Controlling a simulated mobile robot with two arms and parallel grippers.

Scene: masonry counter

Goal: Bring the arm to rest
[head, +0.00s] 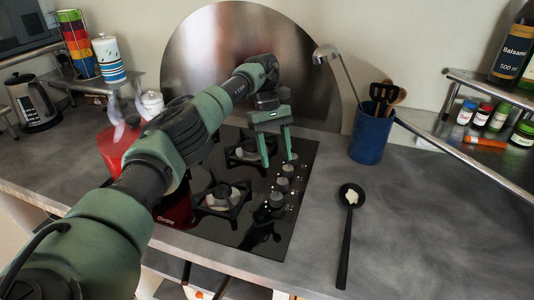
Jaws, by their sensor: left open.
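My left arm comes in from the lower left and reaches over the counter. Its left gripper (277,145) points down above the black gas hob (240,226), over the right burner side near the row of knobs. Its two green fingers are spread apart with nothing between them. My right gripper is not in view.
A black spoon (347,235) with something white in its bowl lies right of the hob. A blue utensil pot (370,135) stands behind it. A red object (115,150) is partly hidden behind my arm. A shelf with jars (482,117) is at right.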

